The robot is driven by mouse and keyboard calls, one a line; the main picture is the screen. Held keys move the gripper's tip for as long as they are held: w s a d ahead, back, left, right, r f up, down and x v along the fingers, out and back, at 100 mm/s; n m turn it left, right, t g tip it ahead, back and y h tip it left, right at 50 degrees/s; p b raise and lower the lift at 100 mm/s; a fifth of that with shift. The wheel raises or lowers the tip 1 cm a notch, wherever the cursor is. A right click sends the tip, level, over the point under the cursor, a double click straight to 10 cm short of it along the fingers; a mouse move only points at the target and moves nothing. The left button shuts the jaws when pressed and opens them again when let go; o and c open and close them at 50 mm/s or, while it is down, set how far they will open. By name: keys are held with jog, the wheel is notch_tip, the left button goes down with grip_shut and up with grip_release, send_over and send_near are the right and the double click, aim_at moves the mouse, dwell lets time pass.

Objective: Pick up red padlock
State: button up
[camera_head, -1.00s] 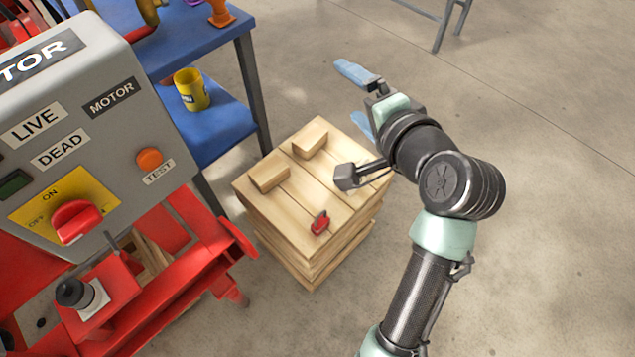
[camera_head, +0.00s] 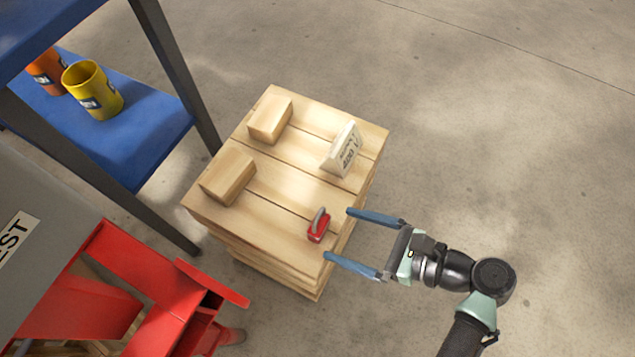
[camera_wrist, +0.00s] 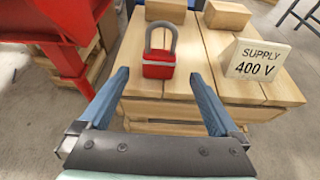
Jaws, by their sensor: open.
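The red padlock (camera_head: 318,229) with a grey shackle lies on the wooden pallet stack (camera_head: 270,205), close to its front right edge. It also shows in the wrist view (camera_wrist: 158,68), ahead of my fingers and roughly midway between them. My gripper (camera_head: 338,234) is open and empty, its two blue fingers pointing at the padlock from the right, with the tips at about the stack's edge. The fingers are apart from the padlock. In the wrist view my gripper (camera_wrist: 163,82) shows both fingers spread wider than the padlock.
Two wooden blocks (camera_head: 228,178) (camera_head: 270,120) and a white "SUPPLY 400 V" sign (camera_head: 342,150) stand on the stack. A blue shelf (camera_head: 130,125) with yellow (camera_head: 92,90) and orange cups is at left. Red skid framing (camera_head: 150,280) is at lower left. The floor at right is clear.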

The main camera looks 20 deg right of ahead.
aim_at(307, 225)
jog(key=b+x, duration=0.1)
jog(key=x, duration=0.3)
jog(key=b+x, duration=0.3)
jog(key=x, duration=0.1)
jog(key=shift+a+r, duration=0.1)
jog(key=shift+a, duration=0.1)
jog(key=shift+w+a, duration=0.2)
jog(key=shift+w, duration=0.15)
grip_shut()
notch_tip(307, 225, up, 10)
jog(key=p, duration=0.6)
